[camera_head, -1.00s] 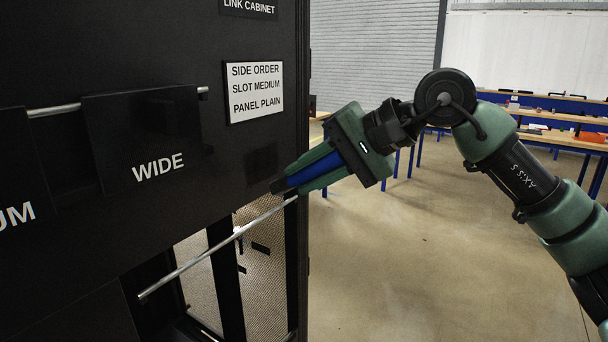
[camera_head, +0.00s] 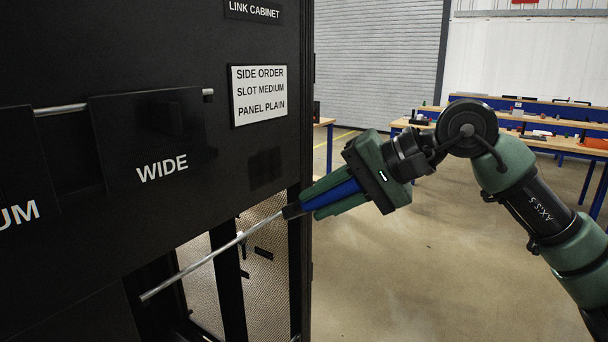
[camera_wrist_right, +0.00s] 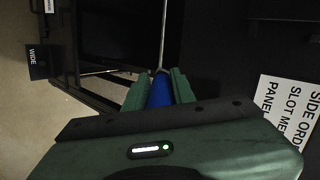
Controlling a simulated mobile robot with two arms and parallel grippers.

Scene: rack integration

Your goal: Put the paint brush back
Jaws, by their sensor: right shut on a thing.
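My right gripper (camera_head: 312,201) points left and down at the cabinet's right edge. It is shut on a long blue thing (camera_head: 331,198), which also lies between the green fingers in the wrist view (camera_wrist_right: 159,92). No bristles show, so I cannot tell whether it is the paint brush. Its dark tip overlaps the right end of a thin metal rod (camera_head: 214,254), which slants down to the left across the cabinet opening. The rod also runs up from the tip in the wrist view (camera_wrist_right: 163,35). I cannot tell whether they touch. My left gripper is out of view.
The black cabinet (camera_head: 240,165) fills the left side. A panel marked WIDE (camera_head: 150,125) hangs by an upper rail (camera_head: 62,109). A white label (camera_head: 259,95) is on the cabinet. Open floor (camera_head: 420,260) lies right, with wooden benches (camera_head: 570,144) behind.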

